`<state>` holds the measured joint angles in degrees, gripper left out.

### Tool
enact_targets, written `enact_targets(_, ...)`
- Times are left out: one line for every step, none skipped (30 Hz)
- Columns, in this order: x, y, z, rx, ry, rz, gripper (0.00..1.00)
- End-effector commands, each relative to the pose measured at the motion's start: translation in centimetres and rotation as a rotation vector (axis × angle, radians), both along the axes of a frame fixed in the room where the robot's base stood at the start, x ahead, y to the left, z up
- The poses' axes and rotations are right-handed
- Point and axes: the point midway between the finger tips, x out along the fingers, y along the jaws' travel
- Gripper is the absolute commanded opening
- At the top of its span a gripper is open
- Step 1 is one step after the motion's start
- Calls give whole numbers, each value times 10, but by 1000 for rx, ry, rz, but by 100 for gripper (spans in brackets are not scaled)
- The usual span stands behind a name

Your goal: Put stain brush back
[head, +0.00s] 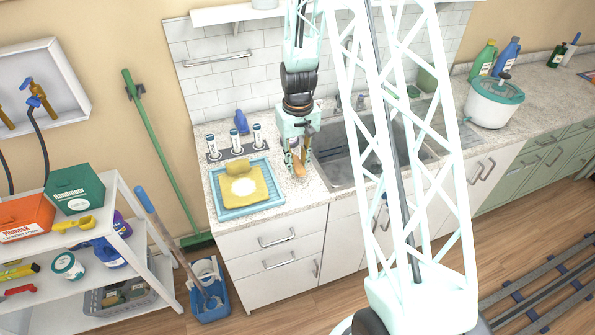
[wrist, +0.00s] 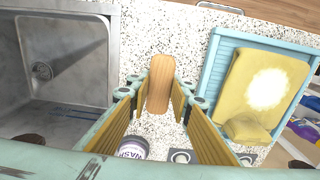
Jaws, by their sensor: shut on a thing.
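The stain brush shows as a light wooden, rounded piece (wrist: 160,82) in the wrist view, between my fingertips. It also shows as a small brown shape (head: 300,170) under my gripper in the head view. My gripper (head: 298,160) points down over the counter between the sink and the blue tray, shut on the brush. Its fingers (wrist: 158,98) flank the brush in the wrist view. The bristles are hidden. I cannot tell whether the brush touches the counter.
The blue tray (head: 265,206) holds a yellow cloth (head: 240,187) with a white patch. Several white tubes (head: 236,142) stand on a dark strip behind it. A labelled jar (wrist: 133,147) stands close to my fingers. The sink (wrist: 75,18) lies on the other side.

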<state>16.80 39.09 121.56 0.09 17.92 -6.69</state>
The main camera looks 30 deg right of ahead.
Motion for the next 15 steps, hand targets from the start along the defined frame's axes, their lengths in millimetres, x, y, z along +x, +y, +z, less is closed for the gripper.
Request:
enact_targets(-2,1,-6,2,5,0,6)
enact_targets(-2,1,-8,2,5,0,6)
enact_targets(-3,1,-12,2,5,0,6)
enact_targets(-3,1,-14,2,5,0,6)
enact_targets(-3,1,-17,2,4,0,6)
enact_targets(-2,1,-21,1,4,0,6)
enact_targets(-2,1,-23,1,4,0,6)
enact_targets(-2,1,-25,1,4,0,6)
enact_targets(-2,1,-28,1,4,0,6)
enact_targets(-2,1,-30,1,4,0,6)
enact_targets(-2,1,-31,1,4,0,6)
enact_targets(-2,0,-32,1,3,0,6)
enact_targets(-2,0,-33,1,3,0,6)
enact_targets(-2,0,-33,0,2,0,6)
enact_targets(-2,0,-34,0,2,0,6)
